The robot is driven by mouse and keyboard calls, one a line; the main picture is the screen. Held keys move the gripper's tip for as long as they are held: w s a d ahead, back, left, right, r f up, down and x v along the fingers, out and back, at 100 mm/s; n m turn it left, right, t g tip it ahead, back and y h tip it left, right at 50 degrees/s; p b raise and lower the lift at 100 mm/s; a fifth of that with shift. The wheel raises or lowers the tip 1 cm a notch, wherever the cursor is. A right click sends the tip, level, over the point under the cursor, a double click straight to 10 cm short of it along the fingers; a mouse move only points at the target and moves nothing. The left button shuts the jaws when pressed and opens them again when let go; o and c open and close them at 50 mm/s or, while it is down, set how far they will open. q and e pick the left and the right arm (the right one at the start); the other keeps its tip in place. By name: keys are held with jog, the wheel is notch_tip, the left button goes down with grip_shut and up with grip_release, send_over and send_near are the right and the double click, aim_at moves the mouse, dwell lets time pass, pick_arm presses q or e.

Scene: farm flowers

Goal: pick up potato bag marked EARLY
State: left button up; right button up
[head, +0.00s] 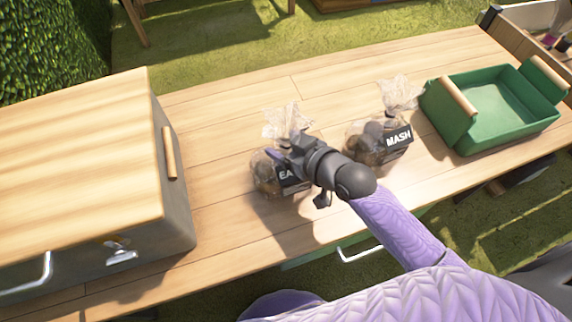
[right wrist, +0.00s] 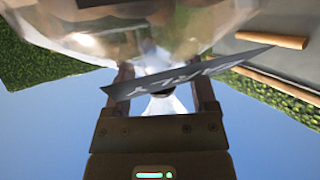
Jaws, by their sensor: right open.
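The EARLY potato bag (head: 265,175), clear plastic with a gathered pale top and a dark label, stands on the table left of centre. Only "EA" of its label shows in the head view; my right gripper and wrist hide the rest. My right gripper (head: 285,155) is at the bag's upper part, below the flared top. In the right wrist view, the open fingers (right wrist: 163,88) stand either side of the bag's narrow neck, and the bag's clear body (right wrist: 140,35) and dark label (right wrist: 180,82) are close in front. My left gripper is out of view.
A second bag marked MASH (head: 372,148) stands to the right, near my right forearm. A green tray (head: 463,132) with wooden handles is farther right. A large wood-topped box (head: 75,170) stands at left. Table (head: 225,105) behind the bags is clear.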

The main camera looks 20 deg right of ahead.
grip_shut()
dwell(0.7)
dwell(0.6)
